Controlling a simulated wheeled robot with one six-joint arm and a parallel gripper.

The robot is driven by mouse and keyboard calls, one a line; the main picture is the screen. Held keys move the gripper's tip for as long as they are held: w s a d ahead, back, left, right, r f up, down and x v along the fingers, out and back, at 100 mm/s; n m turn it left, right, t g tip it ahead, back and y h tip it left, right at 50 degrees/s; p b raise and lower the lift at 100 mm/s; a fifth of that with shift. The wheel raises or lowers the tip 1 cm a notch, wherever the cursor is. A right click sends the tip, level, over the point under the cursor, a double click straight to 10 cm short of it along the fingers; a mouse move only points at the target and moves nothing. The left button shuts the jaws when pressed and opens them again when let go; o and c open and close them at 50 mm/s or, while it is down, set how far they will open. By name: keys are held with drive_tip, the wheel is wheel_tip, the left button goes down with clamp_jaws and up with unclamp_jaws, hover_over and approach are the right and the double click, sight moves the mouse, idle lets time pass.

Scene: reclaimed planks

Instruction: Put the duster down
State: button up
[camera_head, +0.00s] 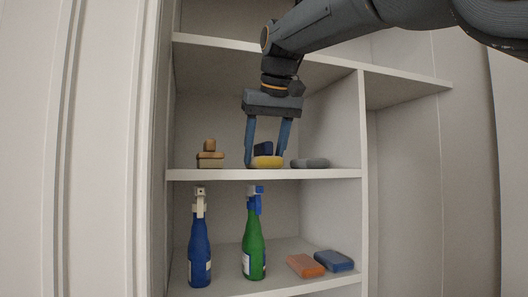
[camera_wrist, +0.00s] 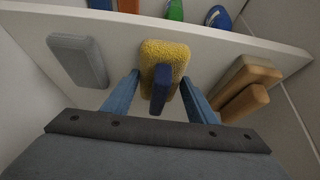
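The duster (camera_head: 267,162) has a fuzzy yellow pad and a blue upright handle. It sits on the middle shelf (camera_head: 225,175) near its front edge, and it shows in the wrist view (camera_wrist: 165,52) with the handle toward me. My gripper (camera_head: 266,160) points down over it, one finger on each side of the handle. In the wrist view my gripper (camera_wrist: 160,76) is open, with gaps between both fingers and the handle. The pad looks to rest on the shelf. Whether a fingertip touches the pad's edge is unclear.
On the same shelf, a wooden block with a knob (camera_head: 210,158) stands left and a flat grey block (camera_head: 310,163) lies close right. Below are a blue bottle (camera_head: 200,255), a green bottle (camera_head: 254,250), an orange block (camera_head: 306,265) and a blue block (camera_head: 334,261). A divider (camera_head: 363,120) stands right.

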drive_tip(key=o, duration=0.4)
drive_tip(key=shift+c, duration=0.2)
drive_tip(key=shift+r, duration=0.15)
drive_tip(key=v, duration=1.2)
